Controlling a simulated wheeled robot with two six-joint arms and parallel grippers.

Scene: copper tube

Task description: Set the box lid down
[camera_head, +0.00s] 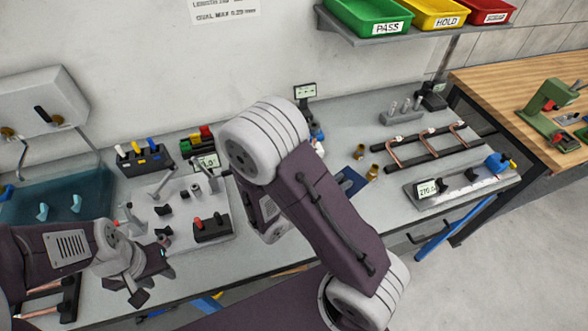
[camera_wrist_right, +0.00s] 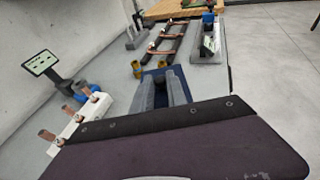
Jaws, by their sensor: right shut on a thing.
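My right arm (camera_head: 330,205) crosses the middle of the head view and hides its gripper there. In the right wrist view, a dark purple body with a black strip fills the bottom. Two grey prongs, seemingly the jaws of my right gripper (camera_wrist_right: 163,85), stand beyond it over a blue mat (camera_wrist_right: 185,74). What they hold is hidden. My left gripper (camera_head: 151,281) is open and empty at the bench's front left. A white upright panel (camera_head: 35,100) with a black handle stands behind a teal tray (camera_head: 85,188); I cannot tell whether it is the box lid.
A grey plate (camera_head: 225,228) with clamps lies between the arms. Brass fittings (camera_head: 372,172), a rack of copper tubes (camera_head: 430,145) and a gauge block (camera_head: 465,185) stand to the right. Green (camera_head: 368,15), yellow and red bins sit on a shelf above. Bare bench shows around the rack.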

